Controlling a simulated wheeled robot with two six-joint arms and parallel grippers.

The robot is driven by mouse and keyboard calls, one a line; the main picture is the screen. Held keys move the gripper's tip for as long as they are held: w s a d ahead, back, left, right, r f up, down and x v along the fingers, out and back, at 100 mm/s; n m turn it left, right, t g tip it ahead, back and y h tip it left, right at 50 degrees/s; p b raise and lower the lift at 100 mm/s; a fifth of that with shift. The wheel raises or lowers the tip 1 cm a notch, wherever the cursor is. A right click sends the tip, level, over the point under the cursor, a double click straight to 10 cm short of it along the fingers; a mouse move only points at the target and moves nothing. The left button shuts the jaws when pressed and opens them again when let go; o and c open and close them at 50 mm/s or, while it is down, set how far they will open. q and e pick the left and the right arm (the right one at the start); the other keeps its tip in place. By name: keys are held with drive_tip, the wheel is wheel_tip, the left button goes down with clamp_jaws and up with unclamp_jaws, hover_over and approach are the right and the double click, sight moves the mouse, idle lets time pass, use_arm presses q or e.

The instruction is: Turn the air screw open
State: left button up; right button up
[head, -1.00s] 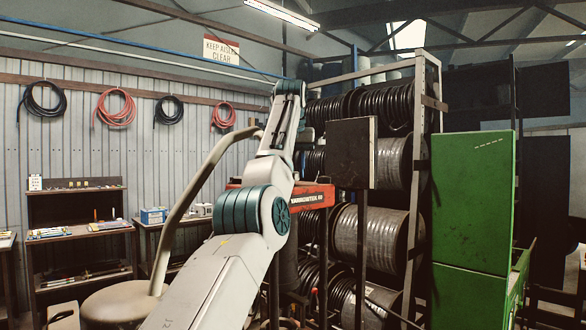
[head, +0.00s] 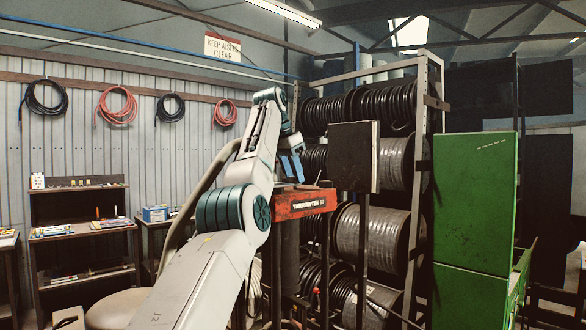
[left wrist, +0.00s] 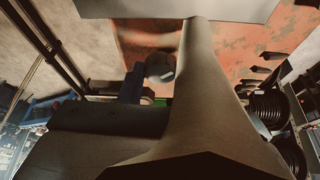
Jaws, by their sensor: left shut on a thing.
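My left gripper (head: 292,168) points down at the left end of the top of the red crimper (head: 306,202) in the head view. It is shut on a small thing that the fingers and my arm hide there. In the left wrist view a small rounded grey piece (left wrist: 160,67) stands out in front of the crimper's worn red face (left wrist: 225,50). It may be the air screw, but I cannot tell for sure. Large grey and dark shapes cover much of that view. My right gripper is not in view.
A dark panel on a post (head: 352,156) stands just right of the crimper. Behind it is a rack of hose reels (head: 383,235). A green cabinet (head: 474,200) stands at the right. Shelves with small items (head: 80,228) stand at the left wall.

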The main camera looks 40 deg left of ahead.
use_arm(q)
drive_tip(key=m+p, duration=0.1)
drive_tip(key=m+h+p, duration=0.1)
drive_tip(key=m, duration=0.1)
drive_tip(key=shift+a+r, duration=0.1)
drive_tip(key=shift+r, duration=0.1)
drive_tip(key=m+h+p, duration=0.1)
drive_tip(key=m+p, duration=0.2)
drive_tip(key=shift+w+a+g, duration=0.1)
drive_tip(key=shift+g, duration=0.3)
drive_tip(key=shift+f+m+g+h+p, duration=0.15)
drive_tip(key=shift+m+g+h+p, duration=0.15)
drive_tip(key=shift+m+p, duration=0.55)
drive_tip(key=shift+f+m+p, duration=0.15)
drive_tip(key=shift+m+p, duration=0.1)
drive_tip(key=shift+p, duration=0.05)
drive_tip(key=shift+w, duration=0.1)
drive_tip(key=shift+f, duration=0.1)
drive_tip(key=o, duration=0.7)
drive_tip(key=shift+o, duration=1.4)
drive_tip(key=shift+w, duration=0.1)
